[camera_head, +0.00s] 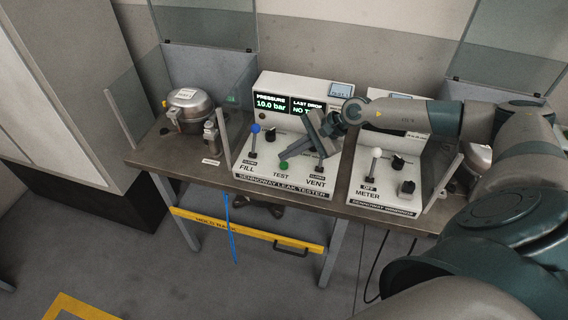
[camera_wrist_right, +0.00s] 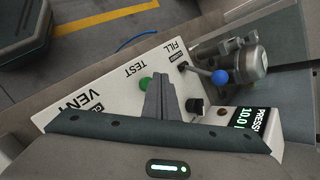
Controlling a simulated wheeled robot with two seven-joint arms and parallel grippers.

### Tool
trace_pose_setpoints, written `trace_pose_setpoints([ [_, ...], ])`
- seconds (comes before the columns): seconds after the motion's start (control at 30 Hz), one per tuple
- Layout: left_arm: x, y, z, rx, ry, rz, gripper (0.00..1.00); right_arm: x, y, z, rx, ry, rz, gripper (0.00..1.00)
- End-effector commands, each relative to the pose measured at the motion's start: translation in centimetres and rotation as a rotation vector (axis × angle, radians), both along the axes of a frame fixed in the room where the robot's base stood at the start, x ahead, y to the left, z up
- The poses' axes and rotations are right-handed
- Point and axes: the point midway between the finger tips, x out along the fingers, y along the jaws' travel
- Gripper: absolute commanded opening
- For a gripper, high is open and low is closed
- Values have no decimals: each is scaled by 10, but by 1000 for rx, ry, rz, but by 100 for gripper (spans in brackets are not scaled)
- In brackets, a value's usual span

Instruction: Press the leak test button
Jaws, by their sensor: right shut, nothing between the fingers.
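The leak tester (camera_head: 262,175) is a white console on the table, with FILL, TEST and VENT labels and a screen (camera_head: 287,104) reading pressure 10.0 bar. The green TEST button (camera_head: 283,166) sits at its front middle; it also shows in the right wrist view (camera_wrist_right: 145,84). My right gripper (camera_head: 284,158) is shut and empty, its fingertips pointing down close to the green button. In the right wrist view the fingertips (camera_wrist_right: 160,78) appear right beside the button and partly cover it. I cannot tell whether they touch it. My left gripper is not in view.
The blue-knobbed FILL lever (camera_head: 255,129) and a black knob stand left of my gripper. A compressor (camera_head: 188,107) sits at the table's left, between clear guards. A second console with a white-knobbed METER lever (camera_head: 376,153) stands right. A yellow rail (camera_head: 245,231) runs below the table.

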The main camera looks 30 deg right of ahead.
Motion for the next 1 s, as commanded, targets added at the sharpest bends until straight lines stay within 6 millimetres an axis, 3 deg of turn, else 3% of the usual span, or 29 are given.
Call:
trace_pose_setpoints([
  [1.0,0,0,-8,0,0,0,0,0,0,-6,0,1,1,0],
])
